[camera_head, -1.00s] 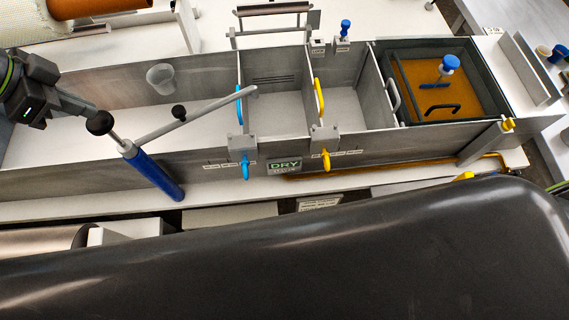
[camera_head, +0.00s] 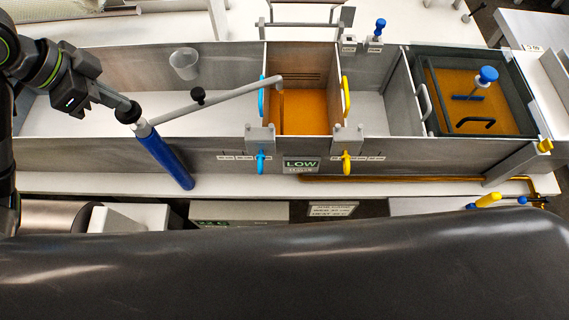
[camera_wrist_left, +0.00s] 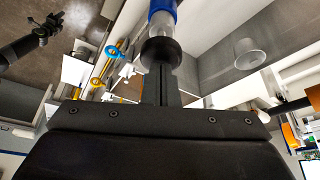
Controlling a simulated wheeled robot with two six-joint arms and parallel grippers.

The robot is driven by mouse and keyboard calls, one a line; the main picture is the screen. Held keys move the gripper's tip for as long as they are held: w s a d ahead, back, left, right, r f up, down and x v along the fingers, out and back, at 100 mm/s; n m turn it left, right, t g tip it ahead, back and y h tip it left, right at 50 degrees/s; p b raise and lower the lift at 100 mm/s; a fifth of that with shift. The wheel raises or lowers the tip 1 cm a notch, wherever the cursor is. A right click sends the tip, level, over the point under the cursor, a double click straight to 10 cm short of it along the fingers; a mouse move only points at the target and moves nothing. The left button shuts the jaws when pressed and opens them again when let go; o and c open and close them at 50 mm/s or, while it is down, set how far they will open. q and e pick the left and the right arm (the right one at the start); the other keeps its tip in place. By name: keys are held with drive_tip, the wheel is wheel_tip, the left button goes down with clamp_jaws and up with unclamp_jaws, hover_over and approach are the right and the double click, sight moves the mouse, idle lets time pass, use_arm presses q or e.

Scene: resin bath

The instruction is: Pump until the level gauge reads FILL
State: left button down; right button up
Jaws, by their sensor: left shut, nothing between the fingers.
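The pump is a blue cylinder (camera_head: 167,158) standing tilted at the front wall of the trough, with a black round knob (camera_head: 128,112) on its rod. A grey spout arm (camera_head: 215,104) runs from it to the middle compartment. Amber resin (camera_head: 304,108) covers that compartment's floor. The level gauge (camera_head: 301,164) on the front wall reads LOW. My left gripper (camera_head: 112,102) is shut and empty, its fingertips at the knob. In the left wrist view the shut fingers (camera_wrist_left: 161,85) meet the black knob (camera_wrist_left: 160,52). A dark arm end, probably my right gripper (camera_wrist_left: 42,30), shows small there.
Blue (camera_head: 260,162) and yellow (camera_head: 346,163) handles flank the gauge. The right tank (camera_head: 413,100) holds amber resin and a blue-knobbed tool (camera_head: 487,76). A dark rounded body fills the foreground.

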use_arm(q)
wheel_tip(320, 180, up, 6)
drive_tip(key=p, duration=0.5)
drive_tip(key=shift+f+p, duration=0.25)
drive_tip(key=shift+p, duration=0.1)
drive_tip(key=shift+r, duration=0.45)
drive_tip(key=shift+f, duration=0.1)
wheel_tip(320, 180, down, 7)
drive_tip(key=b, duration=0.4)
drive_tip(key=shift+b, duration=0.4)
wheel_tip(320, 180, up, 6)
drive_tip(key=p, duration=0.5)
drive_tip(key=shift+f+p, duration=0.1)
drive_tip(key=shift+p, duration=0.25)
drive_tip(key=shift+r+b, duration=0.35)
drive_tip(key=shift+r, duration=0.25)
